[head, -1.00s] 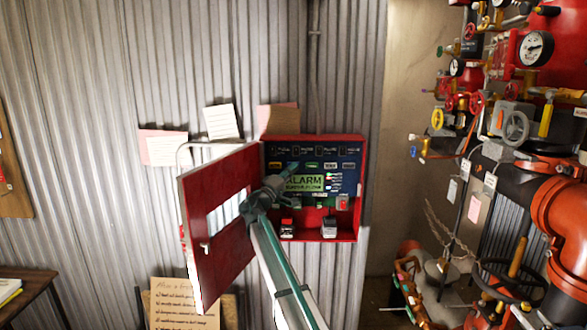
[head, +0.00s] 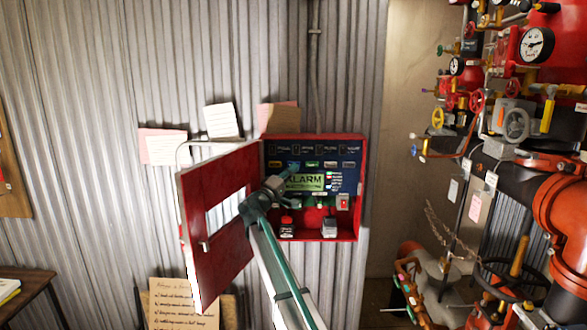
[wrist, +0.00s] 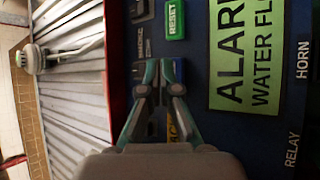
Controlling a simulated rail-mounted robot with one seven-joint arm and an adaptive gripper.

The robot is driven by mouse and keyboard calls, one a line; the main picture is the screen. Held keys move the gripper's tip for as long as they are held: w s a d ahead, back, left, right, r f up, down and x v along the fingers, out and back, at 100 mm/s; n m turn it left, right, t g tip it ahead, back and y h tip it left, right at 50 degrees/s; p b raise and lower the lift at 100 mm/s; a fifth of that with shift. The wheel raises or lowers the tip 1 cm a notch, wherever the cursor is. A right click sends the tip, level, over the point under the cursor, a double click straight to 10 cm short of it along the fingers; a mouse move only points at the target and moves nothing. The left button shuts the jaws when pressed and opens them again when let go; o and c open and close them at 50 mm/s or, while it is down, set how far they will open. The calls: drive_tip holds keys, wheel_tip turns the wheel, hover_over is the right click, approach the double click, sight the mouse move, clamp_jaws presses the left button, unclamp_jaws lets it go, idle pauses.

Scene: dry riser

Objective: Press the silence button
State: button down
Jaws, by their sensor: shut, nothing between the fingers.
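The red alarm panel (head: 358,190) hangs open on the wall, with a dark blue face and a green screen reading ALARM (head: 305,182). A row of small coloured buttons runs above the screen. My gripper (wrist: 160,66) is shut and empty, with its fingertips in front of that row. In the wrist view a blue button (wrist: 181,72) shows partly behind the fingertips, between the green RESET button (wrist: 175,20) and a yellow button (wrist: 173,130) mostly hidden by a finger. No readable label says silence. I cannot tell whether the fingertips touch the panel.
The panel's red door (head: 222,262) stands open at the left, close to my arm. Red pipes, gauges and valves (head: 560,215) fill the right side. Paper notes (head: 222,121) are on the corrugated wall. A small red switch box (head: 343,202) is at the panel's lower right.

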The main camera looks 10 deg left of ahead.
drive_tip(key=shift+s, duration=0.1)
drive_tip(key=s+b, duration=0.1)
drive_tip(key=s, duration=0.1)
drive_tip(key=s+b, duration=0.1)
drive_tip(key=s, duration=0.1)
drive_tip(key=shift+s+d, duration=0.2)
drive_tip(key=shift+s, duration=0.2)
idle(0.8)
